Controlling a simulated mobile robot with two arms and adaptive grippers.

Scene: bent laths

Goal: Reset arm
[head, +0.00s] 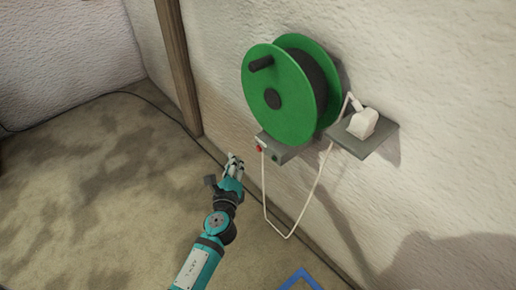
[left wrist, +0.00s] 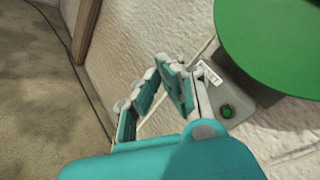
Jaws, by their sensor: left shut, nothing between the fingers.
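My left gripper (head: 234,164) is in the head view, just left of and below a grey switch box on the wall. Its fingers are closed with nothing held. In the left wrist view the closed fingers (left wrist: 165,82) are beside the left edge of the grey box (left wrist: 240,100), which has a green button (left wrist: 227,111). I cannot tell whether they touch the box. In the head view the grey box (head: 287,153) also shows a red button (head: 259,148). My right gripper is not in view.
A green reel (head: 280,95) with a dark handle sits above the box on the white wall. A white plug (head: 363,123) is on a grey shelf (head: 378,139); its white cable (head: 315,185) hangs in a loop to the box. A wooden post (head: 178,65) stands left. The mottled floor (head: 110,190) is largely clear.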

